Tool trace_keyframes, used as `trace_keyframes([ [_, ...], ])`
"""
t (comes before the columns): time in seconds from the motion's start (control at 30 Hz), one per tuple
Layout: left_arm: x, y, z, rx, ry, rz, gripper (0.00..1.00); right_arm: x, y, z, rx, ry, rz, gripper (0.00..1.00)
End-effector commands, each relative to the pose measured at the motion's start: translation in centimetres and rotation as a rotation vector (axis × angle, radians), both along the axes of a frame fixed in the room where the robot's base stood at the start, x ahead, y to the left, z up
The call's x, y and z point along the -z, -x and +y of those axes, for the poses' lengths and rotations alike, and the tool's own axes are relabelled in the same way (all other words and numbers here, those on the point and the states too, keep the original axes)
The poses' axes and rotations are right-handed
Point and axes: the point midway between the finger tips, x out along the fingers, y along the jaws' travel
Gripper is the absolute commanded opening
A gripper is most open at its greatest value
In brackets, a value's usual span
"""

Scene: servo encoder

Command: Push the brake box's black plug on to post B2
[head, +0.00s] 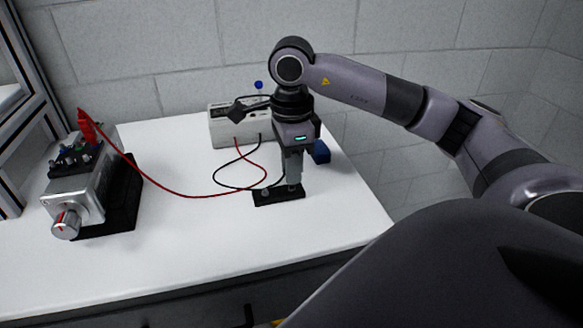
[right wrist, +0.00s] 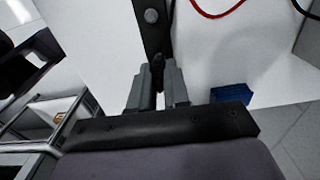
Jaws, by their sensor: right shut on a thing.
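My right gripper (head: 292,180) points straight down at the black holder strip (head: 266,199) on the table. In the right wrist view its fingers (right wrist: 157,92) are shut on the black plug (right wrist: 157,72), which is at the strip (right wrist: 150,38); I cannot tell whether it still sits in it. A black lead (head: 221,184) runs from the white brake box (head: 231,136) to the gripper. The servo unit (head: 78,195), with several terminal posts (head: 70,158) on top, stands at the left; I cannot read which is B2. My left gripper is out of view.
A red lead (head: 170,193) runs from the brake box across the table to a red plug (head: 86,126) on the servo unit. A small blue block (head: 321,152) lies right of my gripper. The white table (head: 190,245) is clear in front.

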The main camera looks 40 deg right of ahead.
Motion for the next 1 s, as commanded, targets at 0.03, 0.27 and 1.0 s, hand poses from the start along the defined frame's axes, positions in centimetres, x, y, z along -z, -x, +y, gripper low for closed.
trace_keyframes([
  [0.03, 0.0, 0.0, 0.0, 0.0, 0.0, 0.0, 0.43, 0.0, 0.0, 0.0, -0.001, 0.0, 0.0, 0.0],
  [0.27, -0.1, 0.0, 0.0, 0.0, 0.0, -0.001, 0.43, -0.1, 0.0, 0.0, -0.001, 0.0, 0.0, 0.0],
  [1.0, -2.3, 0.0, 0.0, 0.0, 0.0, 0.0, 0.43, -2.9, 0.0, 0.0, 0.0, 0.0, 0.0, 0.0],
])
